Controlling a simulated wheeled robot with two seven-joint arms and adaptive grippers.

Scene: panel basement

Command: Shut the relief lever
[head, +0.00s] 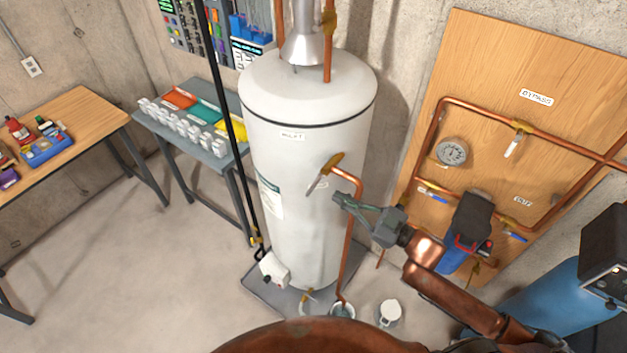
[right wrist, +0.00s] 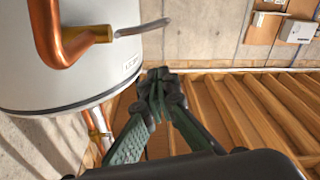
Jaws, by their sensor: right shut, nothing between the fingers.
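The relief lever (head: 318,183) is a thin grey metal lever on the brass relief valve (head: 334,162), on the side of the white water heater (head: 300,230). In the head view it slants down and left from the valve, standing out from it. A copper pipe (head: 350,250) runs down from the valve. In the right wrist view the lever (right wrist: 143,27) sticks out sideways from the brass fitting (right wrist: 98,34). My right gripper (head: 343,199) is shut and empty, just right of and below the lever, apart from it. Its fingertips (right wrist: 158,82) meet in the right wrist view.
A wooden panel (head: 480,80) at the right carries copper pipes, a gauge (head: 452,152) and valves. A bucket (head: 342,310) and a white mug-like container (head: 390,312) stand on the floor. A grey table (head: 190,95) with bins is behind left. The floor at left is clear.

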